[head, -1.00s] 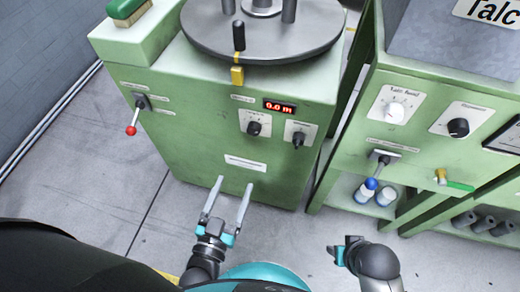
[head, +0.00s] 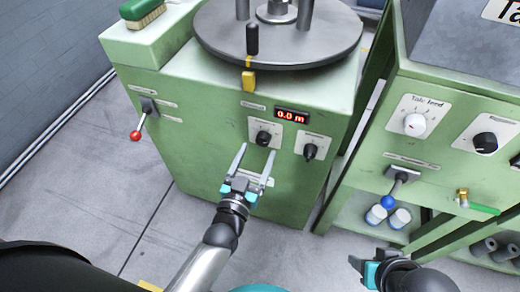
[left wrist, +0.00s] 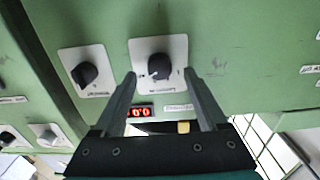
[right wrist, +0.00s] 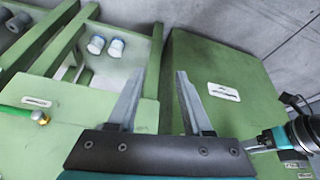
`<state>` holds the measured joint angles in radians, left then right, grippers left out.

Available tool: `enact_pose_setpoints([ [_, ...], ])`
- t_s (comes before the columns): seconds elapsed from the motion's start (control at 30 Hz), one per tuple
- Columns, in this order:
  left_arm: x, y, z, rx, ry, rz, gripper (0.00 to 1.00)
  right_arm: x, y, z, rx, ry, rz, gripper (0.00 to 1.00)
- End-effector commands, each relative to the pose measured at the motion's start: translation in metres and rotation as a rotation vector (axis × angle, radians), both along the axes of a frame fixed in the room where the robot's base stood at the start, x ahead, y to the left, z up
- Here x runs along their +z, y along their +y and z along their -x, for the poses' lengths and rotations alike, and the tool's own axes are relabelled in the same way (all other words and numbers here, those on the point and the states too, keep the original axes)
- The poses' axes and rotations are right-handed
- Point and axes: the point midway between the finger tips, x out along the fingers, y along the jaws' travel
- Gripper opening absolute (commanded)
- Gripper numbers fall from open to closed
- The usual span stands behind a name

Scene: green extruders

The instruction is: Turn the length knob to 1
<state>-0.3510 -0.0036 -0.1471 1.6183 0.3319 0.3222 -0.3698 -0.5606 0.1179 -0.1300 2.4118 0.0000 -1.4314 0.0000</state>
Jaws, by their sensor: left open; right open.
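The length knob (head: 263,138) is a black knob on a white plate on the green machine's front, below a red display (head: 291,115) reading 0.0 m. My left gripper (head: 255,150) is open, its fingers pointing at the panel around the knob's lower side. In the left wrist view the knob (left wrist: 158,67) lies between the two open fingertips (left wrist: 160,74), with nothing gripped; whether they touch the panel I cannot tell. My right gripper (head: 363,266) is low at the right; in the right wrist view its fingers (right wrist: 160,75) are open and empty.
A second black knob (head: 310,151) sits just right of the length knob. A red-tipped lever (head: 137,134) is at the left, a yellow tab (head: 248,81) above. The neighbouring green machine has a blue-ended lever (head: 390,199) and a green-handled valve (head: 484,209).

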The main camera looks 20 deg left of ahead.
Motion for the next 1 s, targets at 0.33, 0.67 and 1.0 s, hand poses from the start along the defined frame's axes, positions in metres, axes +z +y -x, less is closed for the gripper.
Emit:
enact_pose_setpoints([
  [0.33,-0.001,-0.001,-0.029,0.001,0.0,-0.001,0.75,0.006,0.012,-0.012,0.022,-0.106,-0.038,0.5],
  [0.67,0.0,-0.001,-0.031,0.0,0.001,-0.001,0.73,0.007,0.013,-0.013,0.024,-0.114,-0.04,0.5],
  [1.0,0.0,-0.001,-0.03,0.0,0.001,-0.001,0.35,0.006,0.013,-0.013,0.024,-0.114,-0.04,0.5],
])
